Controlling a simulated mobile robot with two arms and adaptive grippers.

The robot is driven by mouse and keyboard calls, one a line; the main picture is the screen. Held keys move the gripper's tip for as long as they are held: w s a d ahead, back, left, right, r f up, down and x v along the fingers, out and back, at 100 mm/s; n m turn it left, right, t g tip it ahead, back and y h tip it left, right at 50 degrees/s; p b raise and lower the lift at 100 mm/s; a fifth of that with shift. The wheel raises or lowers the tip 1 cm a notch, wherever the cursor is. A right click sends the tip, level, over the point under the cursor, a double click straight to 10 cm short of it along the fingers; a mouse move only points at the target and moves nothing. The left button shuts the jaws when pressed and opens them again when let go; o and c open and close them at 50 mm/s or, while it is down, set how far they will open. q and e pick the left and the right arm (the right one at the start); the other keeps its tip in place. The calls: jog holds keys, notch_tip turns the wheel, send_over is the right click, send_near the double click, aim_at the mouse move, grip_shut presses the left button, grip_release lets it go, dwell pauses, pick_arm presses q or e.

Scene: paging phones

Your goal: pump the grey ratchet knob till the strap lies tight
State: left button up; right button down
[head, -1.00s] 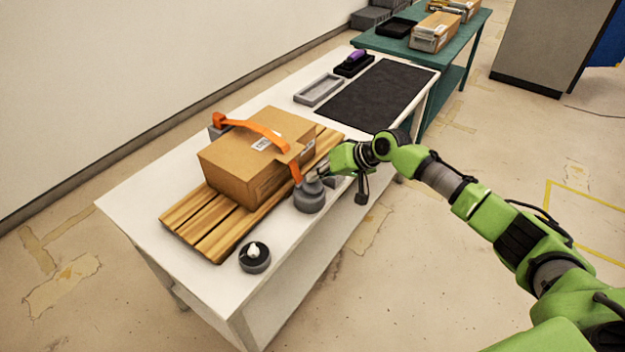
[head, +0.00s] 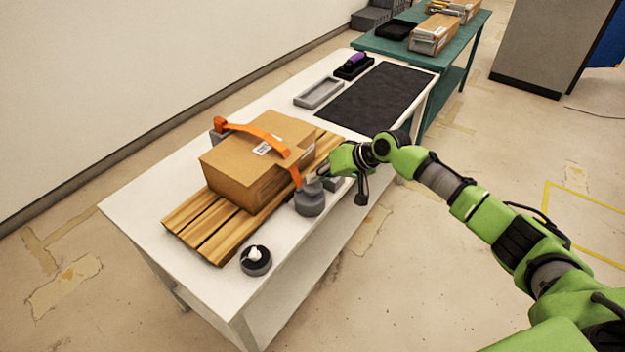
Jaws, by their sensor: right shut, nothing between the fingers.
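The orange strap (head: 262,136) arches over the cardboard box (head: 235,175), standing clear of its top in a loose bow. Its near end runs down to the grey ratchet knob (head: 309,200) beside the box, on the white table's right side. The box sits on a slatted wooden pallet (head: 207,232). My right gripper (head: 321,175) is shut with nothing in it, at the top of the grey knob. Whether the fingers touch the knob is too small to tell. My left gripper is not in view.
A grey tray (head: 318,92), a black mat (head: 376,97) and a purple-handled brush (head: 354,65) lie at the far end. A green table (head: 455,52) stands beyond.

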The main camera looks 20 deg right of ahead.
jog(key=shift+r+p, duration=0.3)
jog(key=shift+r, duration=0.25)
notch_tip(320, 180, up, 5)
jog(key=p, duration=0.4)
jog(key=shift+r+p, duration=0.15)
jog(key=shift+p, duration=0.25)
dwell(1.6)
